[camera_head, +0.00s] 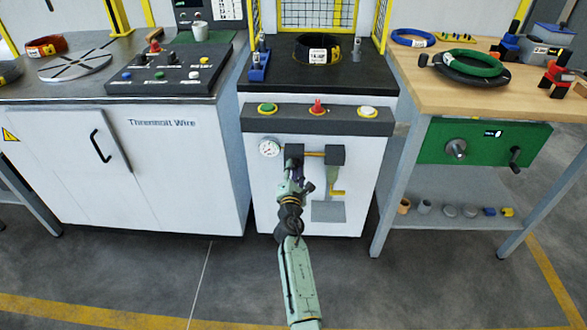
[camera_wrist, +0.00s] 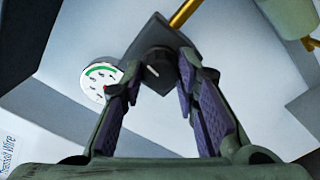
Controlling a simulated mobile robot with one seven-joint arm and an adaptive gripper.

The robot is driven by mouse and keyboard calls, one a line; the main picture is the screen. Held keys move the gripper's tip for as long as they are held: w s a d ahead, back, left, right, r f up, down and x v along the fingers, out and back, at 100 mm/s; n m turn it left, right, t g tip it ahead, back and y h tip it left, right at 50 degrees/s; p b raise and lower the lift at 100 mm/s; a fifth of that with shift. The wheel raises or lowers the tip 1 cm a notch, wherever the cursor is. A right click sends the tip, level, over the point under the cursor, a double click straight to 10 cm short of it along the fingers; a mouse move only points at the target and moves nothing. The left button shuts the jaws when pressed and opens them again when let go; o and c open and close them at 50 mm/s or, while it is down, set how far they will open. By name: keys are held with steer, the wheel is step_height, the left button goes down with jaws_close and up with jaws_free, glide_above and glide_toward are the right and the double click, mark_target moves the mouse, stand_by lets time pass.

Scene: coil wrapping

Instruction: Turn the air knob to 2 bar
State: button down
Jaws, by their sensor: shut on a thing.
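The air knob (camera_wrist: 157,66) is a dark round knob with a pale mark, under a grey regulator block (camera_wrist: 152,35). In the wrist view, my gripper (camera_wrist: 160,74) has its purple-padded fingers on both sides of the knob, shut on it. The head view shows my gripper (camera_head: 294,177) just below the regulator block (camera_head: 294,151) on the white cabinet front; the knob is hidden there. A round white pressure gauge (camera_head: 269,148) sits left of the block. It also shows in the wrist view (camera_wrist: 101,82) with a green arc; I cannot read its value.
A brass pipe (camera_head: 314,154) runs right from the block to another dark block (camera_head: 335,155). A yellow lever (camera_head: 337,191) is below it. Green, red and white buttons sit on the panel (camera_head: 340,122) above. The floor (camera_head: 170,275) around my arm is clear.

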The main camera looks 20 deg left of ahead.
steer(key=shift+r+n, duration=0.2)
steer(key=shift+n, duration=0.4)
steer(key=c, duration=1.2)
jaws_free()
steer(key=shift+f, duration=0.15)
steer(key=shift+s+d+f, duration=0.1)
steer(key=shift+s+d, duration=0.05)
steer(key=shift+s, duration=0.15)
steer(key=v, duration=1.1)
steer(key=shift+s, duration=0.2)
